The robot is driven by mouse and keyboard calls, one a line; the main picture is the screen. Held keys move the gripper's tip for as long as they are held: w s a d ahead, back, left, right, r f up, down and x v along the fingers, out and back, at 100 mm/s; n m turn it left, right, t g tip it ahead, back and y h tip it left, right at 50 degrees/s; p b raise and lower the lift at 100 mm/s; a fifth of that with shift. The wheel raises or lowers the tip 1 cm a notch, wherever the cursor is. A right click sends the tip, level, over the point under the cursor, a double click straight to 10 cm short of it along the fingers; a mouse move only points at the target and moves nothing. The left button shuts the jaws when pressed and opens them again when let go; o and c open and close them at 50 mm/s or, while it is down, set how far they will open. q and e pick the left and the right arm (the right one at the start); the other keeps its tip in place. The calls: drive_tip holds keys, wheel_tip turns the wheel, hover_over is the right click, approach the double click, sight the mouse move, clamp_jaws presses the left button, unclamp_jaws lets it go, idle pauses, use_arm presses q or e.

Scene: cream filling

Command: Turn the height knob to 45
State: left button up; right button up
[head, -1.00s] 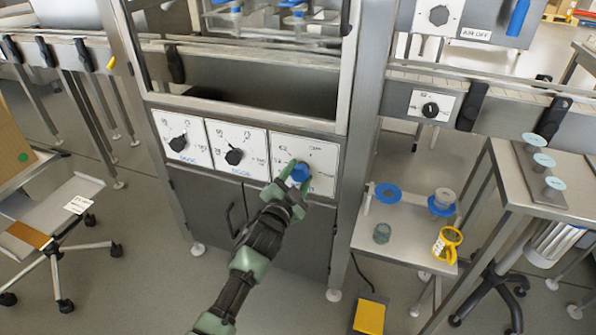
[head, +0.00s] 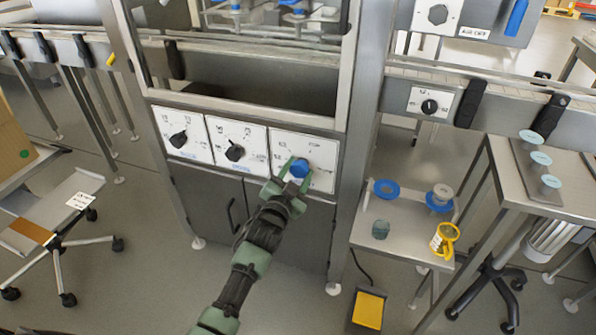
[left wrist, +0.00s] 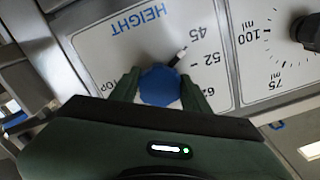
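The height knob is a blue knob (head: 300,168) on the rightmost white dial panel of the machine. In the left wrist view the knob (left wrist: 160,86) shows close up, below the upside-down word HEIGHT. Its black-and-white pointer (left wrist: 178,57) slants up and right, close to the 45 mark and on the side toward 52. My left gripper (head: 295,172) has one finger on each side of the knob and appears closed on it; in the left wrist view any gap at the fingertips is very small. My right gripper is not in view.
Two more dial panels with black knobs (head: 235,153) sit to the left. A side table (head: 400,243) to the right holds blue rings and a yellow cup (head: 444,240). A yellow pedal (head: 369,309) lies on the floor. A metal frame post (head: 359,130) stands right of the dial.

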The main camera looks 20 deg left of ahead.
use_arm(q)
drive_tip(key=o, duration=0.4)
drive_tip(key=shift+f, duration=0.1)
drive_tip(key=shift+c, duration=0.2)
drive_tip(key=shift+s, duration=0.15)
drive_tip(key=s+p, duration=0.1)
drive_tip(key=s, duration=0.6)
drive_tip(key=shift+s+a, duration=0.15)
drive_tip(key=shift+s, duration=0.15)
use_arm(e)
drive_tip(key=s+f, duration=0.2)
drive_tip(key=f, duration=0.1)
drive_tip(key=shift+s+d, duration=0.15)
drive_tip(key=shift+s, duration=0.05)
